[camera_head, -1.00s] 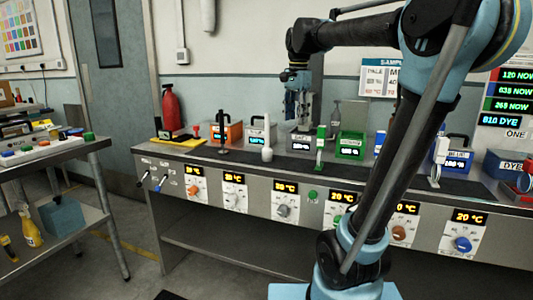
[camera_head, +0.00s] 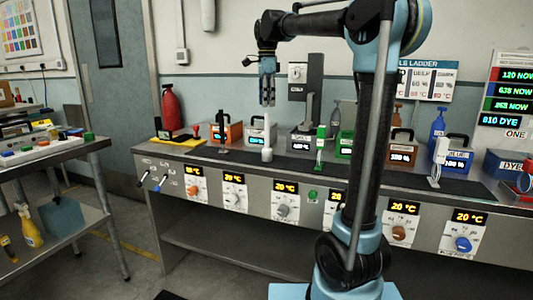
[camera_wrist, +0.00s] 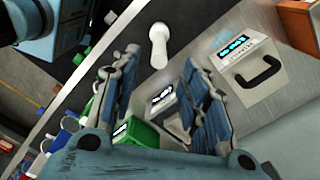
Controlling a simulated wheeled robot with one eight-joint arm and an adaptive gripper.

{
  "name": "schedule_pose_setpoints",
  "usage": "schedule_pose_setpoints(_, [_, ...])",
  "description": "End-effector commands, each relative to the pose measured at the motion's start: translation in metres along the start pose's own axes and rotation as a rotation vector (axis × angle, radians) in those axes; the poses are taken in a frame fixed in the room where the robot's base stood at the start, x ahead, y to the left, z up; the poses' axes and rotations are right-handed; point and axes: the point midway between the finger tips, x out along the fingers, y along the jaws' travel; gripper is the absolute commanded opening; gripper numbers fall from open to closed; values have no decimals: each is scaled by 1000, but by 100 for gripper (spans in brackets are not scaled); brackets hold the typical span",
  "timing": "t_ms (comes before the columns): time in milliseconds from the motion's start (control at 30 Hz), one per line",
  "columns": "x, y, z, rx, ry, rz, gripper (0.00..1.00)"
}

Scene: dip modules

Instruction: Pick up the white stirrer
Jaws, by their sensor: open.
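The white stirrer (camera_head: 267,148) stands upright near the front edge of the bench, in front of the pale module with a black handle. It is a slim white post with a thicker lower part. My gripper (camera_head: 268,103) is directly above it in the head view, pointing down, open and empty. In the wrist view the white stirrer (camera_wrist: 158,46) shows beyond the fingertips, roughly midway between them and apart from them. The two blue-grey fingers of my gripper (camera_wrist: 165,75) are spread.
A pale module (camera_head: 262,130) stands behind the stirrer. A black stirrer (camera_head: 222,138) is to its left and a green one (camera_head: 319,147) to its right. An orange module (camera_head: 230,133) and a brown module (camera_head: 402,150) also stand on the bench (camera_head: 190,150). A side table (camera_head: 50,150) is at left.

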Motion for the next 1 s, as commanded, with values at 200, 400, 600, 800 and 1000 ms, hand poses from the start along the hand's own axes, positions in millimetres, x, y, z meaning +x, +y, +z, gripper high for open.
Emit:
schedule_pose_setpoints(200, [39, 0, 0, 0, 0, 0, 41])
schedule_pose_setpoints(400, [63, 0, 0, -1, 0, 0, 41])
schedule_pose_setpoints(600, [73, 0, 0, -1, 0, 0, 41])
schedule_pose_setpoints(800, [99, -1, -1, 0, 0, 0, 41])
schedule_pose_setpoints(1000, [118, -1, -1, -1, 0, 0, 41])
